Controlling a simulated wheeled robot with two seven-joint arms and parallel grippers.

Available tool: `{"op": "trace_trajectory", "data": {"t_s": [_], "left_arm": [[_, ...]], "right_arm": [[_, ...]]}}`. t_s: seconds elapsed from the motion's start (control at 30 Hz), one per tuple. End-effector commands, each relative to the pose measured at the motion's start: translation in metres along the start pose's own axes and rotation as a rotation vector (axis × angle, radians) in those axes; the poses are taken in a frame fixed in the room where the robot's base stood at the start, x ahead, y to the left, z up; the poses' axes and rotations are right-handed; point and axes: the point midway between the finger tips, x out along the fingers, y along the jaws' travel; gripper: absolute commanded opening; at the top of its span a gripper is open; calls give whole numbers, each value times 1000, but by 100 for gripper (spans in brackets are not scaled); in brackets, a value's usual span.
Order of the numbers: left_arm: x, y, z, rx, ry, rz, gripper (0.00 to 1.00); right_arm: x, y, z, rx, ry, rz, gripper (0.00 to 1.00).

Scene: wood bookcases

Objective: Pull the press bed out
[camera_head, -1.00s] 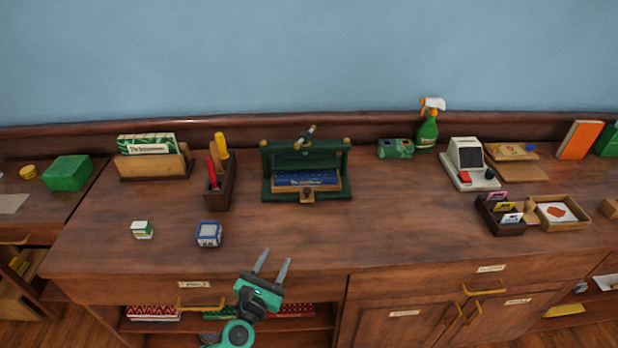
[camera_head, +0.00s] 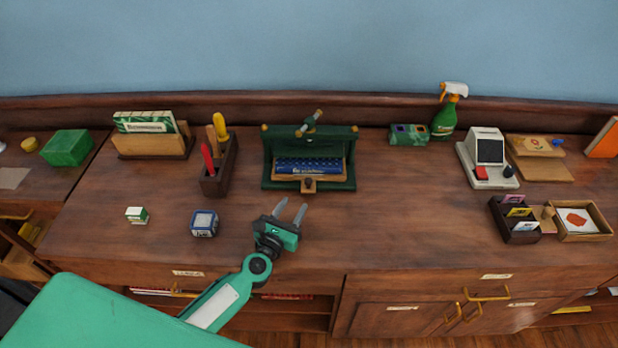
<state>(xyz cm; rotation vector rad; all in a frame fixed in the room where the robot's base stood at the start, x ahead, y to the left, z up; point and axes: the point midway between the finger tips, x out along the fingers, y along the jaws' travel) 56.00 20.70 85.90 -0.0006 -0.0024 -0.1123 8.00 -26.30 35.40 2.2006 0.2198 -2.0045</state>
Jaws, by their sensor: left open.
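A dark green book press (camera_head: 266,160) stands at the back middle of the wooden counter, with a screw handle (camera_head: 310,124) on top. Its wooden bed (camera_head: 335,179) sits low inside the frame, with a blue book (camera_head: 308,166) lying on it. A small knob (camera_head: 308,185) shows at the front of the bed. My left gripper (camera_head: 291,211) is open and empty over the counter, in front of the press and a little left of the knob. Its fingers point toward the press and appear apart from it. My right gripper is not in view.
A tool holder (camera_head: 217,175) stands left of the press. A blue-white box (camera_head: 204,223) and a small green-white box (camera_head: 137,215) lie at front left. A spray bottle (camera_head: 445,118) and a white machine (camera_head: 487,158) stand to the right.

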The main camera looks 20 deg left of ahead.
Motion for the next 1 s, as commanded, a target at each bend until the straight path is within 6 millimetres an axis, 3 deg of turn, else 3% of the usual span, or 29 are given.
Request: {"op": "trace_trajectory", "data": {"t_s": [0.5,0.7,1.0], "left_arm": [[85,0,2,2,-2,0,41],[103,0,0,0,-1,0,41],[109,0,0,0,0,-1,41]], "right_arm": [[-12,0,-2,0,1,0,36],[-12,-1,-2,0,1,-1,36],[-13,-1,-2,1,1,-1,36]]}}
